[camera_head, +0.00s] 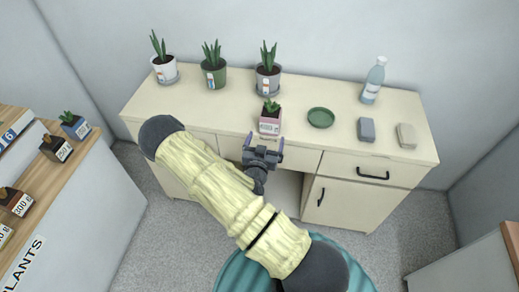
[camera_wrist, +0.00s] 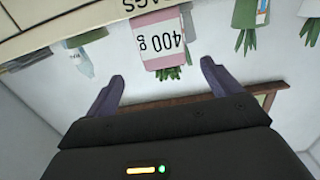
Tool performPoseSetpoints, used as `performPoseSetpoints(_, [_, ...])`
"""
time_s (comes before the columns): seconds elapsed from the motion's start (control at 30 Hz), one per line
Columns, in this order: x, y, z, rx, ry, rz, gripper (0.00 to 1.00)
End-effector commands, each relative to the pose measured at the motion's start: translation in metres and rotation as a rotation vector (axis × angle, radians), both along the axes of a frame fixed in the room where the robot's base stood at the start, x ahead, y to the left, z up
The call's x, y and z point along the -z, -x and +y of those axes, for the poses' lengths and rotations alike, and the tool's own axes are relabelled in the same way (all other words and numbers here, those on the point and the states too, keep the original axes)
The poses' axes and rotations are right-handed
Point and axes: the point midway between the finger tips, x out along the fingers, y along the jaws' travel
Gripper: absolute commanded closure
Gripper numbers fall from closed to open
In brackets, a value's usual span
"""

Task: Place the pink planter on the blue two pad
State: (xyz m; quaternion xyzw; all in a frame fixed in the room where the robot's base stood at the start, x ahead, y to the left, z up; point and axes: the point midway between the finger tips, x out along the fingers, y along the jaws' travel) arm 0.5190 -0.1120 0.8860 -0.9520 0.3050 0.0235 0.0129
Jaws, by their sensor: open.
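The pink planter (camera_head: 269,125), with a small green plant and a white label, stands upright near the front edge of the cream cabinet (camera_head: 210,113). In the wrist view the pink planter (camera_wrist: 157,22) appears upside down, its label reading 400 g. My gripper (camera_head: 264,143) is open just in front of it. In the wrist view the fingers (camera_wrist: 161,72) are spread either side of the planter's line, with a gap to it; I see no contact. I cannot pick out a pad marked two; a blue-marked tile (camera_head: 10,134) shows at the left edge, its marking too small to read.
A green dish (camera_head: 320,118), grey block (camera_head: 366,129), beige block (camera_head: 406,136) and bottle (camera_head: 373,81) stand right of the planter. Three potted plants line the back, including a green pot (camera_head: 214,75). The left counter (camera_head: 93,180) holds a blue-grey planter (camera_head: 75,127) and brown planters (camera_head: 55,148).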

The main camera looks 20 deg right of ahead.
Motion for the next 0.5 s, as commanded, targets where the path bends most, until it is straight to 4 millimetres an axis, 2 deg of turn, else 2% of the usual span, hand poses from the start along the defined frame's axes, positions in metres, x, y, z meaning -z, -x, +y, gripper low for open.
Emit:
performPoseSetpoints(0.17, [0.005, 0.002, -0.001, 0.077, -0.158, 0.130, 0.10])
performPoseSetpoints(0.27, [0.008, 0.005, 0.006, 0.101, -0.267, 0.239, 0.10])
performPoseSetpoints(0.5, [-0.003, 0.018, 0.040, 0.048, -0.480, 0.497, 0.10])
